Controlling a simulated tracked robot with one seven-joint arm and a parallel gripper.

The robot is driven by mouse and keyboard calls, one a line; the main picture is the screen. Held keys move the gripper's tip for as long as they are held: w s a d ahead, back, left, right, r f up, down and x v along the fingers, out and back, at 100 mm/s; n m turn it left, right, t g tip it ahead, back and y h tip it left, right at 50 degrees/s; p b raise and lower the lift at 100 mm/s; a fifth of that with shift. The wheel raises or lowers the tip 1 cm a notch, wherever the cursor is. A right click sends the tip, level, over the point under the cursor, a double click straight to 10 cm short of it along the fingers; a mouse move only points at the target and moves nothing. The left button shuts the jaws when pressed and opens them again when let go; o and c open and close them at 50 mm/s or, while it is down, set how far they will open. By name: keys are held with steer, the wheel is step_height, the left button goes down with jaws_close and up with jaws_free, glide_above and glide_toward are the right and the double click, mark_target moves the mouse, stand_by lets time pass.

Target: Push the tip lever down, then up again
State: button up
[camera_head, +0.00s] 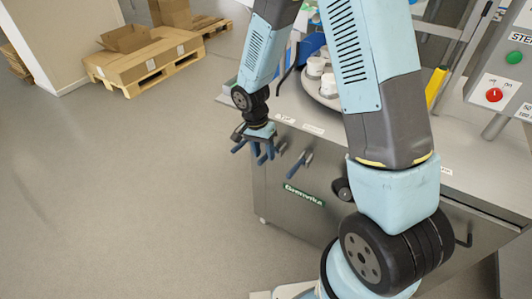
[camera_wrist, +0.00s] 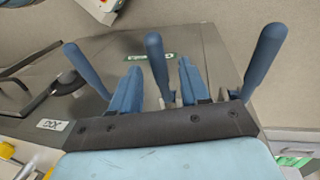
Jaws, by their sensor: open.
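Three blue lever handles stick out from the front of the steel machine. In the wrist view they are the left lever (camera_wrist: 87,70), the middle lever (camera_wrist: 157,62) and the right lever (camera_wrist: 266,58). My gripper (camera_wrist: 160,82) is open, with one finger on each side of the middle lever. I cannot tell if either finger touches it. In the head view my gripper (camera_head: 264,156) is low at the machine's front, and one lever (camera_head: 299,165) shows to its right.
The steel machine (camera_head: 285,180) has a green nameplate (camera_head: 304,196) on its front. White cups (camera_head: 328,84) stand on a round tray on top. A control panel with a red knob (camera_head: 494,95) is at right. A pallet with boxes (camera_head: 147,62) stands far left; the floor between is clear.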

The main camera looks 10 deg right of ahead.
steer(key=shift+s+f, duration=0.1)
steer(key=shift+f, duration=0.35)
jaws_close()
stand_by(0.4)
steer(key=shift+d, duration=0.3)
steer(key=shift+a, duration=0.15)
